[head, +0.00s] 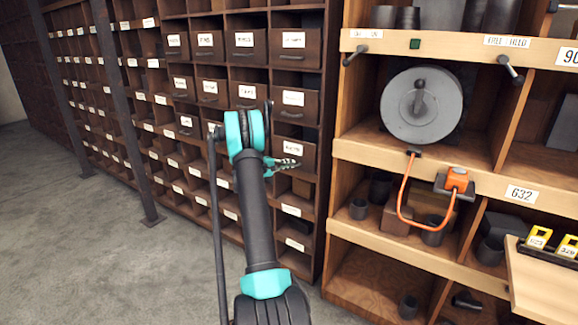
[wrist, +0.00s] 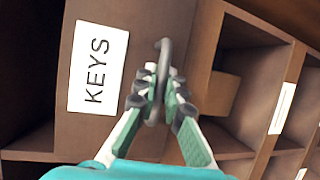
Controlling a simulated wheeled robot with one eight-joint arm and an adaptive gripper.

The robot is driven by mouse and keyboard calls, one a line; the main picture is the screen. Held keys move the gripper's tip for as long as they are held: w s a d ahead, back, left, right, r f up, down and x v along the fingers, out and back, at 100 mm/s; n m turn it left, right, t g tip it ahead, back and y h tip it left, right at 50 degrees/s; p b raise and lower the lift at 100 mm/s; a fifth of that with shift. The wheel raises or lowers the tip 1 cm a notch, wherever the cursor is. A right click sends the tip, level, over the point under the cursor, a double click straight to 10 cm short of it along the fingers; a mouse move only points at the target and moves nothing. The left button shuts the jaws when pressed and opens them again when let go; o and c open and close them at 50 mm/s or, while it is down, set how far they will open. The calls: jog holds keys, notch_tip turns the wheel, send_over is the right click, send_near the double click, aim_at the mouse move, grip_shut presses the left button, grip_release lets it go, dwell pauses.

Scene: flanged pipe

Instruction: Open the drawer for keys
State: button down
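The keys drawer shows in the wrist view as a dark brown front with a white label reading KEYS (wrist: 98,68). Its grey curved handle (wrist: 164,52) stands out from the front beside the label. My gripper (wrist: 159,85) has its green and grey fingers on both sides of the handle, close against it, and looks shut on it. In the head view my gripper (head: 284,163) is at a labelled drawer front (head: 290,147) in the dark cabinet's right column. My arm and fingers hide part of that front. I cannot tell how far the drawer stands out.
Other labelled drawers (head: 292,98) lie above, and open pigeonholes lie below. A lighter wooden shelf (head: 345,150) stands close on the right, with a grey round flange (head: 420,105) and an orange cable (head: 402,200). The grey floor at left (head: 60,230) is clear.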

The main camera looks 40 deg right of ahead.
dwell(0.4)
jog(key=s+a, duration=0.4)
jog(key=a, duration=0.6)
jog(key=s+a, duration=0.4)
jog(key=a, duration=0.6)
jog(key=shift+s+a, duration=0.2)
jog(key=shift+a, duration=0.1)
jog(key=c, duration=1.9)
grip_release()
jog(key=a, duration=0.4)
jog(key=a+r, duration=0.1)
jog(key=a, duration=0.3)
jog(key=a+r, duration=0.1)
jog(key=a, duration=0.2)
jog(key=shift+a+r, duration=0.1)
jog(key=shift+a, duration=0.3)
